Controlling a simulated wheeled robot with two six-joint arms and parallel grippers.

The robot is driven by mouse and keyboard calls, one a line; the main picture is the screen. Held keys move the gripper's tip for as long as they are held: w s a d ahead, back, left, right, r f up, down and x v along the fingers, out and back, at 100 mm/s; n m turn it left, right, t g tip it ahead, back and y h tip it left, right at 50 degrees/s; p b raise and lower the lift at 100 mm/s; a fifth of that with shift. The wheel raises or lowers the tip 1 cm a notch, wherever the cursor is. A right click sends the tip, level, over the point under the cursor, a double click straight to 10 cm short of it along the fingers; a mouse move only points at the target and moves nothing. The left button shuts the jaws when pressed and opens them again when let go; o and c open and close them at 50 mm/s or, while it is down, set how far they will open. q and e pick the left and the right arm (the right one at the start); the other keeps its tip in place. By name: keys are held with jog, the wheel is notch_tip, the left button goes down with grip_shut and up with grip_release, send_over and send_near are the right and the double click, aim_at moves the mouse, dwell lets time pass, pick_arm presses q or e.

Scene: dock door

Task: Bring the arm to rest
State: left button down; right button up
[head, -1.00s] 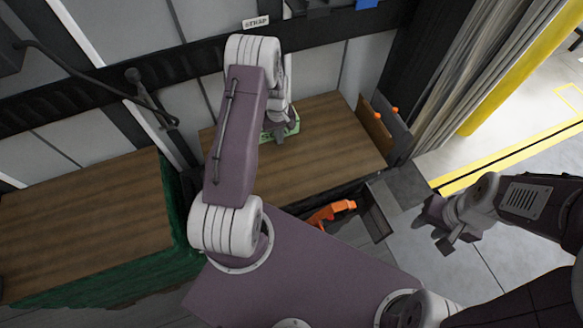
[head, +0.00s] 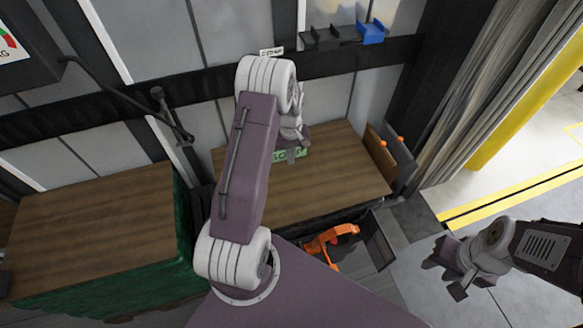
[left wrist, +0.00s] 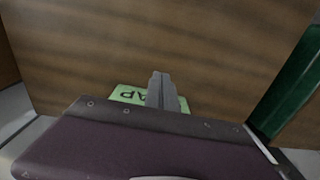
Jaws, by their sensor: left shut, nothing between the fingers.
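My left arm (head: 247,165) reaches up over the middle of the scene, with its left gripper (head: 292,156) pointing down above the wooden bench top. In the left wrist view the left gripper's fingers (left wrist: 160,88) are closed together with nothing between them. A green label with dark letters (head: 288,154) lies on the bench by the fingers and is partly hidden by them; it also shows in the left wrist view (left wrist: 126,95). My right gripper (head: 450,270) hangs at the right over the grey floor; its finger gap is unclear.
The wooden bench top (head: 330,180) is mostly clear. An orange tool (head: 331,239) sits in an open dark bin in front. A second wooden-topped block with green sides (head: 95,220) stands at the left. A blue bin (head: 371,33) is on the wall rail. A curtain hangs right.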

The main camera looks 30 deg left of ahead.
pick_arm(q)
notch_tip(320, 180, up, 7)
jog(key=w+d+t, duration=0.1)
jog(key=w+d, duration=0.1)
jog(key=w, duration=0.1)
jog(key=s+d+r+m, duration=0.3)
jog(key=s+d+r, duration=0.1)
jog(key=d+r, duration=0.25)
jog(key=s+d+f+m, duration=0.1)
jog(key=s+d+m, duration=0.1)
jog(key=s, duration=0.5)
jog(key=s+d+f+m, duration=0.1)
jog(key=s+d+m, duration=0.2)
jog(key=s, duration=0.5)
jog(key=shift+d+m, duration=0.25)
jog(key=shift+m, duration=0.35)
